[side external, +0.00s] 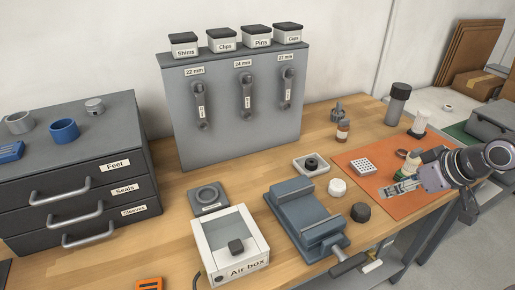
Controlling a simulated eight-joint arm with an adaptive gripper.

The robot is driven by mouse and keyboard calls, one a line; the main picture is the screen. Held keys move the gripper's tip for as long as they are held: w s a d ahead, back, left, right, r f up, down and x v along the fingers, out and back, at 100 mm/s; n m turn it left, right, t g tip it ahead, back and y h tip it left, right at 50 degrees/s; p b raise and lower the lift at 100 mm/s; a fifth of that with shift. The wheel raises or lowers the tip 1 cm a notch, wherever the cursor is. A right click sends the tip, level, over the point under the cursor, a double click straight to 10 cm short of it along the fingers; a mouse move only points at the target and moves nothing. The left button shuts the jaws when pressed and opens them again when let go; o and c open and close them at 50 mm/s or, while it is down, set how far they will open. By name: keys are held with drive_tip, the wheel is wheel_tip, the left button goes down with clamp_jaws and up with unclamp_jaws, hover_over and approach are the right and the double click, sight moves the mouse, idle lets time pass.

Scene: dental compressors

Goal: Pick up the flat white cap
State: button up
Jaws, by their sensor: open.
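A round white cap (338,187) rests on the wooden table, between the blue-grey vise and the orange mat. Its top looks flat, but it is small in this view. My gripper (388,192) is low over the orange mat, to the right of the cap and apart from it. The fingers point left, toward the cap's side of the table. The gripper is open, and I see nothing held between the fingers. The cap is not covered by anything.
The vise (302,214) and a black round knob (360,212) stand near the cap. A white tray with a black part (311,165) lies behind it. The orange mat (375,160) bears a white perforated block (363,166) and small bottles. An open white air box (229,248) is front left.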

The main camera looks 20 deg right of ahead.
drive_tip(key=o, duration=0.3)
drive_tip(key=n+g, duration=0.7)
drive_tip(key=n, duration=1.3)
hover_over(339, 183)
drive_tip(key=f, duration=0.2)
drive_tip(key=shift+d+f, duration=0.1)
drive_tip(key=shift+f, duration=4.8)
drive_tip(key=c, duration=1.2)
